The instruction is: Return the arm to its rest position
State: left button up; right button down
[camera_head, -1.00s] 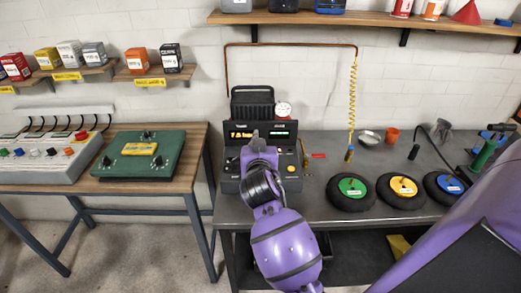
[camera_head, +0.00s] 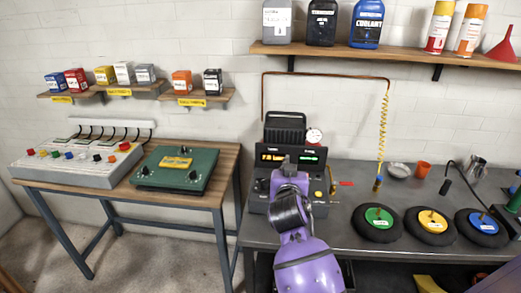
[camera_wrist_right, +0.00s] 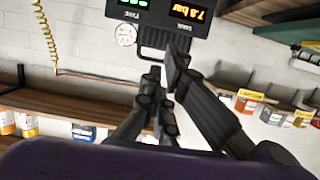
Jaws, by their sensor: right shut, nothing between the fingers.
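My right arm is purple and reaches up from the bottom of the head view. Its gripper (camera_head: 286,161) is in front of the dark console, and its fingers are mostly hidden behind the wrist. In the wrist view the right gripper (camera_wrist_right: 165,72) shows its dark fingers close together, with nothing held. The dark console (camera_head: 309,157) has lit displays and a gauge. It also shows upside down in the wrist view (camera_wrist_right: 158,14), beyond the fingertips. I cannot tell the exact gap between them. My left gripper is not in view.
The grey bench (camera_head: 350,171) holds wheels with green, yellow (camera_head: 432,221) and blue hubs to the right. A yellow coiled hose (camera_head: 383,125) hangs behind them. A wooden table (camera_head: 217,191) at left holds a green box (camera_head: 176,169). A shelf (camera_head: 420,59) of bottles is above.

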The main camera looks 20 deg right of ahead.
jog(key=a+f+n+t+y, duration=0.2)
jog(key=a+f+n+y, duration=0.15)
jog(key=a, duration=0.25)
jog(key=s+a+f+n+g+y, duration=0.1)
jog(key=s+a+f, duration=0.1)
jog(key=s+f, duration=0.35)
jog(key=s+a+f+n+g+y, duration=0.1)
jog(key=s+a+f+n+y, duration=0.2)
jog(key=f, duration=0.4)
jog(key=s+f+g, duration=0.1)
jog(key=s+f, duration=0.5)
jog(key=s, duration=0.3)
jog(key=s+a+f+m+g, duration=0.1)
jog(key=s+f+g, duration=0.1)
jog(key=s+f, duration=0.4)
jog(key=s+a+f+g, duration=0.1)
jog(key=s+f, duration=0.5)
jog(key=s, duration=0.6)
jog(key=shift+a, duration=0.25)
jog(key=shift+s+m, duration=0.1)
jog(key=shift+m, duration=0.15)
